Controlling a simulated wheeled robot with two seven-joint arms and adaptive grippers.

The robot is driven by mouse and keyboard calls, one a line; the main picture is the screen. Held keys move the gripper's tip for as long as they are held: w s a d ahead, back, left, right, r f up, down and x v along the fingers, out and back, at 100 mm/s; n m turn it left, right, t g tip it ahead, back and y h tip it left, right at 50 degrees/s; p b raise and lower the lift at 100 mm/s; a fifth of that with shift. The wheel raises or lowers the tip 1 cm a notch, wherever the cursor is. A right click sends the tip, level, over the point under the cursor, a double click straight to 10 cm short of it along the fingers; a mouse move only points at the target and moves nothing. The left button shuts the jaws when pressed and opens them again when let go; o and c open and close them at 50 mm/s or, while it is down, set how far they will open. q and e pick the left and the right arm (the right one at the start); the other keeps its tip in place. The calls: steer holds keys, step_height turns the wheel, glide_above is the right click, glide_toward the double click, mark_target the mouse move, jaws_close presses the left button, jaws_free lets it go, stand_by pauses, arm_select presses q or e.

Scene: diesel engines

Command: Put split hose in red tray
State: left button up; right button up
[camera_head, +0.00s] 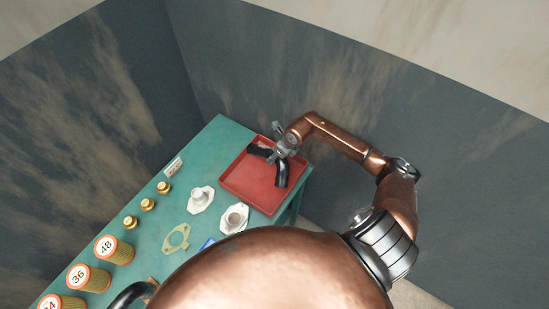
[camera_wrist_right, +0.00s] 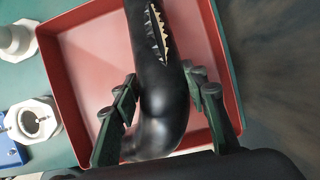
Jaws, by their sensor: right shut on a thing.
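The split hose (camera_wrist_right: 160,100) is black and bent, with a jagged pale-edged tear along its upper part in the right wrist view. In the head view the hose (camera_head: 281,174) shows over the red tray (camera_head: 250,184), partly hidden by my gripper. My right gripper (camera_wrist_right: 160,93) has its fingers on both sides of the hose and is shut on it. It also shows in the head view (camera_head: 279,153), above the tray's far part. The tray (camera_wrist_right: 82,82) lies under the hose; whether the hose touches its floor I cannot tell. My left gripper is not in view.
On the green table (camera_head: 232,138), a white fitting (camera_head: 200,199) and a white flanged ring (camera_head: 234,218) stand left of the tray. Farther left are several brass parts (camera_head: 148,204), a gasket (camera_head: 176,238) and numbered canisters (camera_head: 114,250). Dark walls stand behind.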

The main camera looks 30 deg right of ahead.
steer(key=shift+w+f, duration=0.2)
steer(key=shift+f, duration=0.05)
step_height(320, 180, down, 2)
steer(key=shift+w+f+p, duration=0.1)
steer(key=shift+p, duration=0.65)
steer(key=shift+d+f, duration=0.1)
steer(key=shift+f, duration=0.45)
steer(key=o, duration=1.4)
steer(key=shift+f, duration=0.1)
steer(key=shift+c, duration=0.2)
